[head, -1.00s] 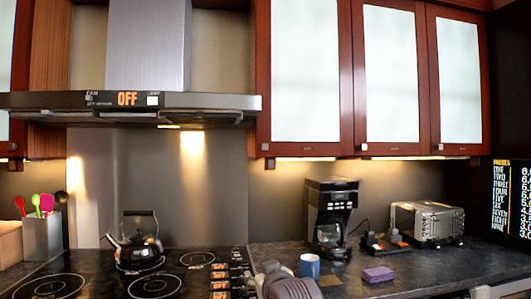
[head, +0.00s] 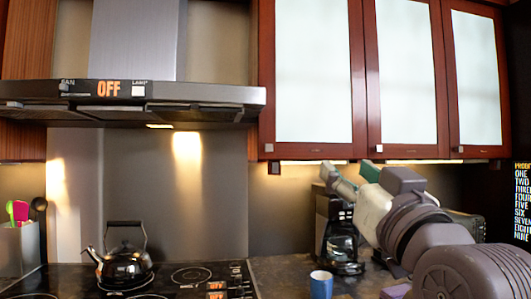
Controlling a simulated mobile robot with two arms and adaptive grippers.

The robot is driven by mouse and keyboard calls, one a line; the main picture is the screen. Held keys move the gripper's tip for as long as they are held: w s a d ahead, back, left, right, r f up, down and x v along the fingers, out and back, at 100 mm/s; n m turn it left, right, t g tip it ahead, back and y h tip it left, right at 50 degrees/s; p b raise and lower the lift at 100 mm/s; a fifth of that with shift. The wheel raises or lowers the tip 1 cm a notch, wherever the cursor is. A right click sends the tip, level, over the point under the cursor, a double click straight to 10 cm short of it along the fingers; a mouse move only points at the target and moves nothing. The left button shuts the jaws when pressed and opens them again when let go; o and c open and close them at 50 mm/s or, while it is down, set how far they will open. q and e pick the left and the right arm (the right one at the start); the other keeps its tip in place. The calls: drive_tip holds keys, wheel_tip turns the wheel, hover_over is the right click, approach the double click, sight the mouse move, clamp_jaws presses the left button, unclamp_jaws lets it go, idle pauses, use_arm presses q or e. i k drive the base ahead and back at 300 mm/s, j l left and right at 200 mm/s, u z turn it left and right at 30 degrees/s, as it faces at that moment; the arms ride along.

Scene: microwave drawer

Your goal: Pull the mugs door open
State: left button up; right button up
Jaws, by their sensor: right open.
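Three wall cabinet doors with dark red wood frames and frosted white panels hang at the upper right: a left door (head: 307,75), a middle door (head: 408,70) and a right door (head: 476,75). All are shut, with small square knobs near their lower left corners, except that I see none clearly on the left door's right side. Their labels are too small to read, so I cannot tell which is the mugs door. My right gripper (head: 349,172) is open and empty, just below the left and middle doors. My left gripper is out of view.
A range hood (head: 150,95) juts out at the left. Below stand a black kettle (head: 124,268) on the stove, a coffee maker (head: 343,245) partly behind my right arm, and a blue mug (head: 321,285). A toaster (head: 466,222) is mostly hidden.

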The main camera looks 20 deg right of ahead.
sight(311, 55)
drive_tip(key=i+l, duration=0.2)
drive_tip(key=i, duration=0.3)
drive_tip(key=i+l, duration=0.15)
drive_tip(key=i, duration=0.35)
drive_tip(key=i+l, duration=0.2)
drive_tip(key=i, duration=0.3)
